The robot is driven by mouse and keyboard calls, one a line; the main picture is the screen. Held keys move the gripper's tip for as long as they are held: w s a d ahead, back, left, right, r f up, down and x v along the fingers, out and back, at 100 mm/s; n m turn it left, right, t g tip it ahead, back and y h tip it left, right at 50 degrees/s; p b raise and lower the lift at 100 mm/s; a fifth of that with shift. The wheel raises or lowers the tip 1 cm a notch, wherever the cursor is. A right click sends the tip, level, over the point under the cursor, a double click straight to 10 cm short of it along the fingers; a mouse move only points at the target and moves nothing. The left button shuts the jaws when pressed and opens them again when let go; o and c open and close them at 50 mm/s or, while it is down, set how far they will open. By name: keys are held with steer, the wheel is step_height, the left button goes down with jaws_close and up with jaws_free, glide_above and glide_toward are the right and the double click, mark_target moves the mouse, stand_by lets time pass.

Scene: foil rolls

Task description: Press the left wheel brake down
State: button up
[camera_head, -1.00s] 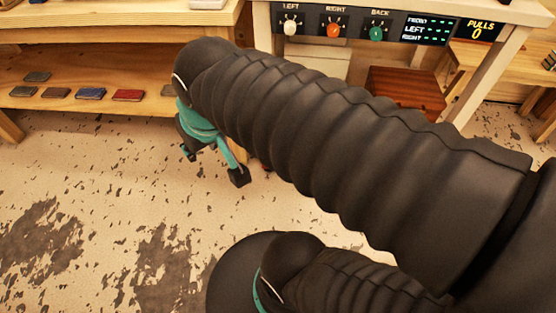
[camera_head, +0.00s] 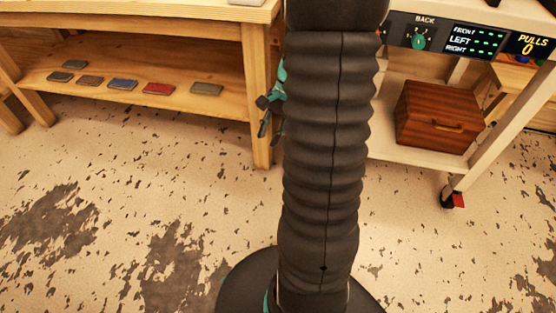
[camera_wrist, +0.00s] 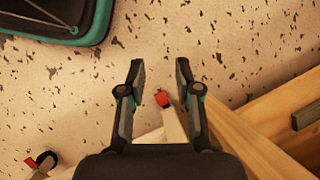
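The left wheel brake (camera_wrist: 163,99) is a small red tab at the foot of a pale cart leg (camera_wrist: 174,126). In the wrist view it shows between and beyond my gripper's fingers. My gripper (camera_wrist: 158,72) is open and empty, fingers pointing down toward the floor. I cannot tell its height above the tab, and no contact shows. In the head view my arm hides the left wheel, and only part of the gripper (camera_head: 266,112) shows at the arm's left edge. The right wheel's red brake (camera_head: 458,201) also shows in the wrist view (camera_wrist: 29,160).
A wooden bench (camera_head: 258,100) with several small flat items stands just left of the cart (camera_head: 395,150); its wood (camera_wrist: 250,135) is close to the right finger. The cart holds a brown wooden box (camera_head: 437,116) and a label panel (camera_head: 470,40). The floor in front is clear.

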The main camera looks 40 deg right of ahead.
steer(key=s+d+f+m+t+y+b, duration=0.1)
steer(key=s+d+f+m+t+y, duration=0.3)
steer(key=f, duration=0.8)
steer(key=s+d+f+m+b, duration=0.1)
steer(key=d+f+m+b, duration=0.1)
steer(key=d+f+m, duration=0.7)
steer(key=s+d+f+m+t+y+b, duration=0.1)
steer(key=s+d+f+m+y, duration=0.15)
steer(key=f, duration=1.15)
steer(key=w+d+f+m+t, duration=0.1)
steer(key=w+d+m+t, duration=0.15)
steer(key=m+t, duration=0.4)
steer(key=w+d+f+m+t, duration=0.2)
steer(key=d+m+t, duration=0.15)
steer(key=m, duration=0.65)
steer(key=shift+n+g, duration=0.3)
steer(key=shift+g, duration=0.3)
steer(key=x, duration=1.2)
steer(key=shift+w+r+p, duration=0.25)
steer(key=shift+w+p, duration=0.05)
steer(key=shift+w, duration=0.25)
steer(key=shift+c, duration=0.2)
jaws_close()
